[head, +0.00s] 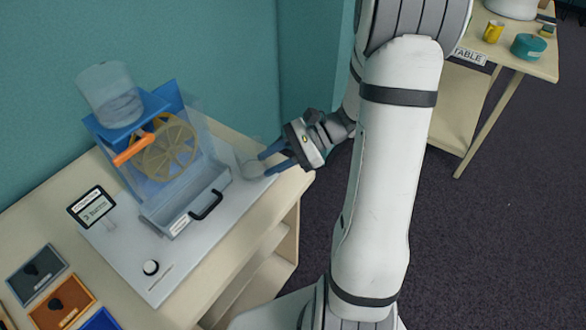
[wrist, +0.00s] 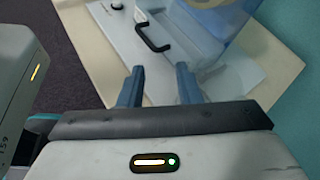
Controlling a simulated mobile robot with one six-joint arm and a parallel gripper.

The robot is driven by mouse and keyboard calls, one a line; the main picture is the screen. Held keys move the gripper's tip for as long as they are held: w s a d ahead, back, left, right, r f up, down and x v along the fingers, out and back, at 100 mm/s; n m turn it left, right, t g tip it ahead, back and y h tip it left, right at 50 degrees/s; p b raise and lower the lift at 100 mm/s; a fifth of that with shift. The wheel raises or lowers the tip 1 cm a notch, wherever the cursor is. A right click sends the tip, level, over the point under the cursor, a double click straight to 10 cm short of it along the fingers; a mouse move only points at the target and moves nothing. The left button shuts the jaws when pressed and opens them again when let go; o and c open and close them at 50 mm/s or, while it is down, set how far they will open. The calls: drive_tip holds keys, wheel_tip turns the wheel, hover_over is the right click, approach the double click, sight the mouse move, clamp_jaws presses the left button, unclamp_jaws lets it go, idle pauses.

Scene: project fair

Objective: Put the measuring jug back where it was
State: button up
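A clear container (head: 108,97) holding what looks like water stands upright on the blue top of a water-wheel model; it may be the measuring jug, but no handle or scale shows clearly. A faint pale ring (head: 254,168) is on the grey board (head: 128,262) at the model's right; I cannot tell whether it is a flat mark or a clear object's rim. My gripper (head: 265,164) has its blue fingers apart near this ring, low over the board's right edge. In the wrist view, my gripper (wrist: 160,70) is open with nothing held between its fingers.
A clear tray with a black handle (head: 207,205) sits before the wheel (head: 168,150) and orange spout (head: 133,149). A small display (head: 91,207), a black knob (head: 151,267) and coloured panels (head: 62,302) lie left and front. Another table (head: 515,60) stands back right.

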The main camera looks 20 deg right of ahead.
drive_tip(key=s+r+n+t+h, duration=0.1)
drive_tip(key=s+r+n+h, duration=0.7)
drive_tip(key=s+n+h, duration=0.4)
drive_tip(key=n+h, duration=0.1)
drive_tip(key=n, duration=0.2)
drive_tip(key=shift+d+r+n+t, duration=0.15)
drive_tip(key=shift+r+n+t, duration=0.15)
drive_tip(key=shift+r+n, duration=0.1)
idle(0.7)
